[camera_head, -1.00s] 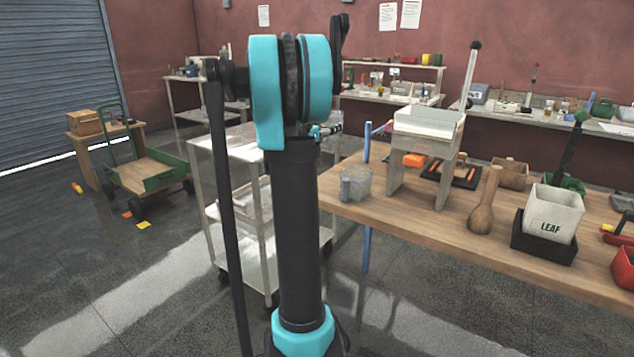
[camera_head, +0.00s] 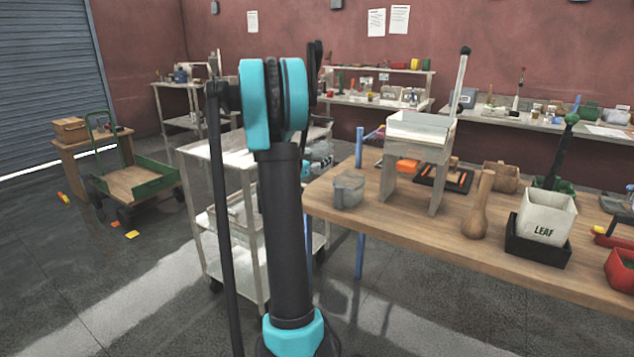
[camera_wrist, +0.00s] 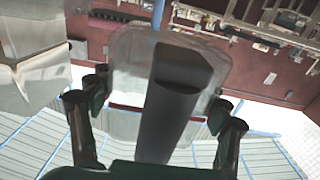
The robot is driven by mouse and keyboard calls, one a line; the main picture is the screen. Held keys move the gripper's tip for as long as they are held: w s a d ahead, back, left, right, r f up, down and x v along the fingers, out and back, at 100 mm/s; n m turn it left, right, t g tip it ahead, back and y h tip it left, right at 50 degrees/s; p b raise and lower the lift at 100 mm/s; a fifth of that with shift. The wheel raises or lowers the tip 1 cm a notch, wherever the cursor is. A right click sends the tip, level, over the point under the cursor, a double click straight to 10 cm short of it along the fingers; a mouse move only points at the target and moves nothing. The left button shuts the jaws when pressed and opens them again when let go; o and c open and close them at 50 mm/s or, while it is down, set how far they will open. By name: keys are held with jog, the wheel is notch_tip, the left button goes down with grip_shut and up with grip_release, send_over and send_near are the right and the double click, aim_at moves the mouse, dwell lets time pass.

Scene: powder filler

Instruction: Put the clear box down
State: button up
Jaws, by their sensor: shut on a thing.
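The clear box (camera_wrist: 130,58) is a see-through container in the middle of the wrist view, with a dark post showing through or behind it. My gripper (camera_wrist: 158,104) has its dark fingers on either side of the box and is shut on it. In the head view my gripper (camera_head: 317,160) is mostly hidden behind my arm, beside the left end of the wooden table. The box cannot be made out clearly there.
A metal cart (camera_head: 192,152) stands behind my arm.

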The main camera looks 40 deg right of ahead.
notch_tip(320, 180, down, 9)
jog(key=shift+f, duration=0.15)
dwell(0.4)
jog(key=shift+f, duration=0.15)
jog(key=o, duration=1.3)
jog(key=shift+a, duration=0.1)
